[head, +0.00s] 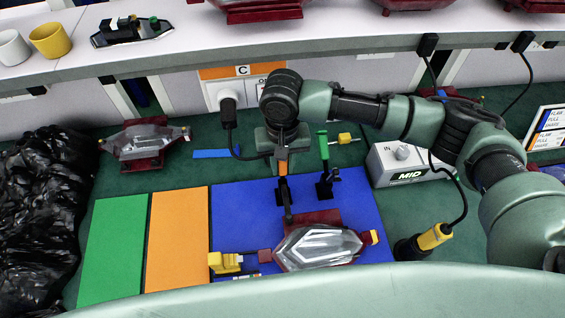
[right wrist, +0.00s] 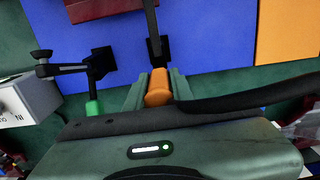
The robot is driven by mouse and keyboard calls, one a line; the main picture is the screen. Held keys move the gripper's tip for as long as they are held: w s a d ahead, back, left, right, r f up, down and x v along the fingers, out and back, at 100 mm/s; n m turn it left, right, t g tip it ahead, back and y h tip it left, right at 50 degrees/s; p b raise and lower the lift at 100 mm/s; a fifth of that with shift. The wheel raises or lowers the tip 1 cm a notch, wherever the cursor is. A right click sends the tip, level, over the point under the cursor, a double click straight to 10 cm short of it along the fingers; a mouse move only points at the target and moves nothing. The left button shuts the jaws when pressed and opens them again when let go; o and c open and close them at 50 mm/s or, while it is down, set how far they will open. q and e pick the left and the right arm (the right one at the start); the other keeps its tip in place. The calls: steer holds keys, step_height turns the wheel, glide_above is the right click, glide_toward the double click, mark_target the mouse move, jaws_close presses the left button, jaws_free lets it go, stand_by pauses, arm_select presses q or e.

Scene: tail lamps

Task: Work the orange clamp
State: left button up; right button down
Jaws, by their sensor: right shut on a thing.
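The orange clamp has an orange handle (head: 283,168) and a black lower body (head: 282,190). It stands on the blue mat (head: 235,205), behind a clear tail lamp (head: 318,247) on a dark red base. My right gripper (head: 283,154) comes down from above and is shut on the orange handle. In the right wrist view my right gripper (right wrist: 157,92) has one finger on each side of the orange handle (right wrist: 158,84). The clamp's black arm reaches toward the lamp; I cannot tell whether it presses on it. My left gripper is not in view.
A green-handled clamp (head: 323,146) stands close on the right. A grey MID box (head: 405,166) and a yellow-black plug tool (head: 430,238) are further right. A yellow connector (head: 225,262) lies front left. Orange (head: 179,240) and green (head: 113,250) mats are bare.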

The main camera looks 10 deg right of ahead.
steer(key=shift+w+r+g+p, duration=0.4)
steer(key=shift+p, duration=0.6)
steer(key=shift+w+f+g+p, duration=0.1)
steer(key=shift+w+g+p, duration=0.15)
steer(key=shift+g+p, duration=0.1)
steer(key=shift+w+f+g+p, duration=0.25)
steer(key=shift+w+g+p, duration=0.05)
steer(key=shift+g, duration=0.25)
